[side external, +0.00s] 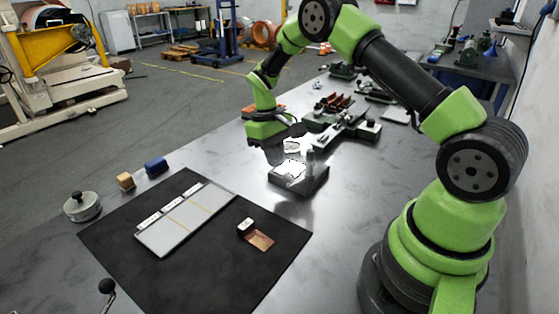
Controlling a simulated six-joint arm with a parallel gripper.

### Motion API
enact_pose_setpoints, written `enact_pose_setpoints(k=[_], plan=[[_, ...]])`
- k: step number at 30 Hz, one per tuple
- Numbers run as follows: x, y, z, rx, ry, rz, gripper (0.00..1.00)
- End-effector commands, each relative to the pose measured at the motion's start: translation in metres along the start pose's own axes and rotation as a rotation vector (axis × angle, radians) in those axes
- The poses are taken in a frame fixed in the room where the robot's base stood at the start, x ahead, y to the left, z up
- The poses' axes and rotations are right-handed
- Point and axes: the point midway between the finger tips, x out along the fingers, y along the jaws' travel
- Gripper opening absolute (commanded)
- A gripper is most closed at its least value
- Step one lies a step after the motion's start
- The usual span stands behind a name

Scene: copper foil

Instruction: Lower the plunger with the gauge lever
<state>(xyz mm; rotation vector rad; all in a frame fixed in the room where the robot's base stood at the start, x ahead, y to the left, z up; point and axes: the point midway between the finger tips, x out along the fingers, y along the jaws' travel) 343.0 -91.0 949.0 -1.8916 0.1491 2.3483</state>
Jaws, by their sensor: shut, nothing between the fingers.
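The gauge appears to be the small device on a dark base (312,187) in the middle of the table, with a short grey post at its right. A bright white patch sits over it, and I cannot make out the plunger or the lever. My gripper (291,160) reaches in from above, close over the gauge. It is shut with nothing held. Whether its fingertips touch the lever cannot be told. A copper foil piece (261,241) lies on the black mat (210,275), with a small black and white block (246,227) at its upper left end.
A pale tray with labelled sections (185,222) lies on the mat. A lidded round metal piece (82,206), a wooden block (125,181) and a blue block (155,166) stand left. A black-knobbed rod (107,287) rises at the lower left. Tools (340,118) crowd behind my gripper.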

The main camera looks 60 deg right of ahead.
Motion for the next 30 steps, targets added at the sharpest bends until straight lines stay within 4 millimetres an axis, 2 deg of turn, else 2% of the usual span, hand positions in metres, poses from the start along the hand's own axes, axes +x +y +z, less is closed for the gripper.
enact_pose_setpoints(k=[6, 30], plan=[[0.007, 0.0, 0.011, 0.0, 0.0, 0.0, 0.0], [0.009, -0.002, 0.017, -0.06, 0.0, 0.013, 0.0]])
